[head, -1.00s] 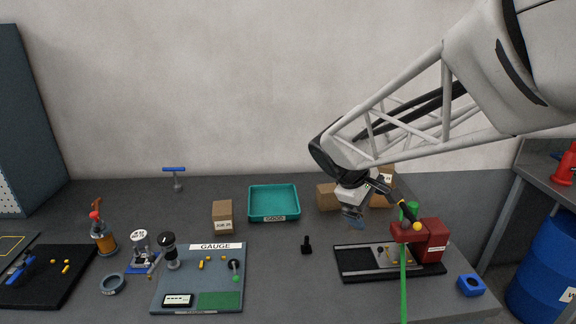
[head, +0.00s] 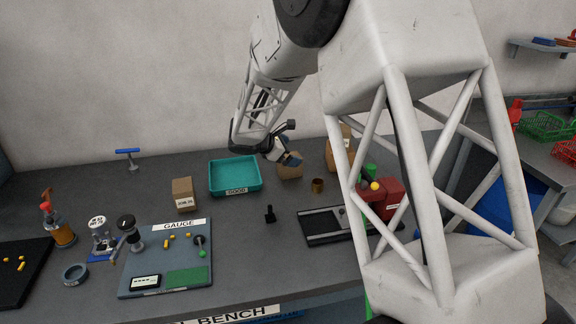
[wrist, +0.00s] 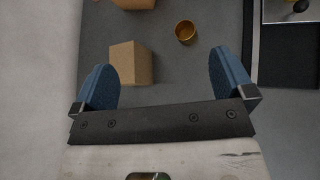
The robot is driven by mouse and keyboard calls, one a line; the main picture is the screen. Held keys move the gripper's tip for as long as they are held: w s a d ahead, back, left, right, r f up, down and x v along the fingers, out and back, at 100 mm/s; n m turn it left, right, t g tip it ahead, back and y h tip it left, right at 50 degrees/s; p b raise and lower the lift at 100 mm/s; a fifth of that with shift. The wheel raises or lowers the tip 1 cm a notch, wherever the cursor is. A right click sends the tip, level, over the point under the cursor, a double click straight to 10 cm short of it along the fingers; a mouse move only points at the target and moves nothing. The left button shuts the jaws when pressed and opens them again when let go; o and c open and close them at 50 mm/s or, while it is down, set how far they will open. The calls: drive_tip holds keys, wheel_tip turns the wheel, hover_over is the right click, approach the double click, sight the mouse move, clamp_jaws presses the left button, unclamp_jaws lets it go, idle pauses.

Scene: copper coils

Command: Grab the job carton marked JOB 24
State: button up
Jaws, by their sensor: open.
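A brown carton (head: 184,194) with a white label, hard to read, stands left of the teal tray. A second brown carton (head: 291,168) stands right of the tray, with no readable label showing. A third, taller carton (head: 338,158) stands farther right, partly hidden by my arm; its marking is not readable now. My gripper (head: 286,158) is close to the second carton in the head view. In the wrist view, my gripper (wrist: 161,64) is open with blue fingers. A carton (wrist: 130,63) shows between and beyond them, nearer the left finger, and another carton (wrist: 134,3) is cut by the top edge.
The teal tray (head: 236,191) marked GOOD is left of my gripper. A small copper-coloured ring (head: 318,185) stands near the cartons. A black post (head: 270,214), a gauge board (head: 166,278) and a black fixture with a red block (head: 383,200) are nearer the front.

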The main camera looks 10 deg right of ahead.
drive_tip(key=w+a+f+n+t+h, duration=0.1)
drive_tip(key=w+a+f+n, duration=0.3)
drive_tip(key=w+f, duration=0.4)
drive_tip(key=w+n+t, duration=0.1)
drive_tip(key=w, duration=0.1)
drive_tip(key=shift+w+f+t, duration=0.25)
drive_tip(key=shift+w+t, duration=0.05)
drive_tip(key=shift+t, duration=0.1)
drive_tip(key=shift+x, duration=1.2)
drive_tip(key=shift+x, duration=2.6)
drive_tip(key=shift+s+f, duration=0.1)
drive_tip(key=c, duration=1.1)
